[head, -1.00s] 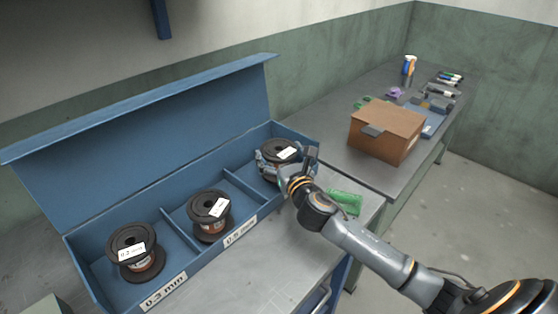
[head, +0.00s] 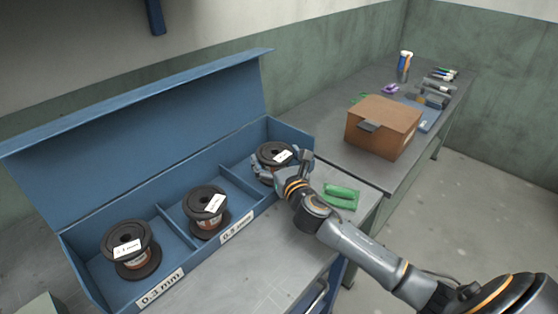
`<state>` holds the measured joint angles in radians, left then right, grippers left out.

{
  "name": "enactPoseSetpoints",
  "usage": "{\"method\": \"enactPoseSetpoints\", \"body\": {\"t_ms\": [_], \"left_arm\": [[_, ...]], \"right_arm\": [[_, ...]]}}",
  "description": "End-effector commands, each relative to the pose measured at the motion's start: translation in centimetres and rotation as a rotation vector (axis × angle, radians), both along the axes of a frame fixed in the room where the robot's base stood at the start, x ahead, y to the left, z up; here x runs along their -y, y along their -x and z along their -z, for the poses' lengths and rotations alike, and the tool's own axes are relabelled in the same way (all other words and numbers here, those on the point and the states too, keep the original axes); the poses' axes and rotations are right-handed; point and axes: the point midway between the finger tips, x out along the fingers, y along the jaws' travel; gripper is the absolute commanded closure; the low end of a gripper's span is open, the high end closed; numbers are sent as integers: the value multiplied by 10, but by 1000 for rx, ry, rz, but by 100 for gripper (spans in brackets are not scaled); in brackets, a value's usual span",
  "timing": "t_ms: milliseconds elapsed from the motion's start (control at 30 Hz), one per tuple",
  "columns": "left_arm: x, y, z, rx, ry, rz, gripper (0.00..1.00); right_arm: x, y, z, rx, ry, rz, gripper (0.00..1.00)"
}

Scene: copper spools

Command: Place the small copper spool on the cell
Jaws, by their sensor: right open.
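Three black spools with copper windings and white labels stand in a blue compartmented box. One spool (head: 131,248) is in the left compartment, one spool (head: 206,211) in the middle one, and one spool (head: 272,153) in the right one. My right gripper (head: 280,172) is open at the right spool, its fingers apart on either side of it; I cannot tell whether they touch it. The gripper partly hides that spool and the compartment's front label. My left gripper is out of view. I cannot tell which thing is the cell.
The blue box (head: 88,277) has a raised lid behind and low dividers. A green object (head: 341,196) lies on the bench right of my gripper. A cardboard box (head: 383,127) stands on the farther bench, with bottles (head: 404,66) and tools behind it.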

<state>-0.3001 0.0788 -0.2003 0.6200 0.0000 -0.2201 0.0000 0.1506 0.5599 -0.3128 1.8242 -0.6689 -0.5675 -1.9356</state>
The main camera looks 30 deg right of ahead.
Motion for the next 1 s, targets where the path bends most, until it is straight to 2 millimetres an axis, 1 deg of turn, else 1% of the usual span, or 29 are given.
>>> {"method": "enactPoseSetpoints", "body": {"t_ms": [67,167,400,500,600,733,1000], "left_arm": [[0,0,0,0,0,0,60],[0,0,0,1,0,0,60],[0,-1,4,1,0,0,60],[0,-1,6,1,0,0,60],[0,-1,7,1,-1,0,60],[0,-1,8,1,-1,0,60],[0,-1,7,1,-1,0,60]], "right_arm": [[-1,6,-1,0,1,-1,0],[-3,22,0,-1,2,-2,0],[-10,75,1,-2,1,-2,0],[-13,93,0,-1,1,-2,0],[-14,107,0,-1,0,0,0],[-16,117,-1,0,0,0,0],[-16,119,-2,1,0,0,0]]}}
